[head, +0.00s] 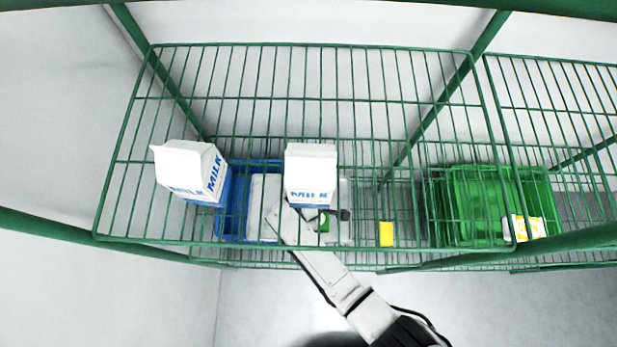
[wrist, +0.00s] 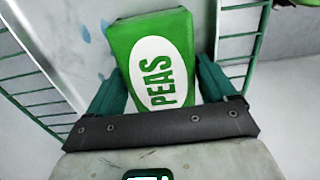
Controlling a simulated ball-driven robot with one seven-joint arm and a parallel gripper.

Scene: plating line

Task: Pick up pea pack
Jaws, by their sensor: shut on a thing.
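The pea pack (wrist: 150,45) is a green box with a white oval reading PEAS, filling the middle of the wrist view. My gripper (wrist: 160,88) is shut on it, with one dark green finger on each side. In the head view a small green patch of the pack (head: 324,224) shows at the end of my arm, below the upper wire shelf. Most of the gripper there is hidden behind a milk carton and the shelf wires.
Two milk cartons, one at left (head: 190,172) and one in the middle (head: 311,172), stand on the upper wire shelf (head: 400,98). Below are a blue crate (head: 233,205), a yellow pack (head: 386,234) and a green crate (head: 490,195). A white-and-yellow pack (head: 526,227) is by the green crate.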

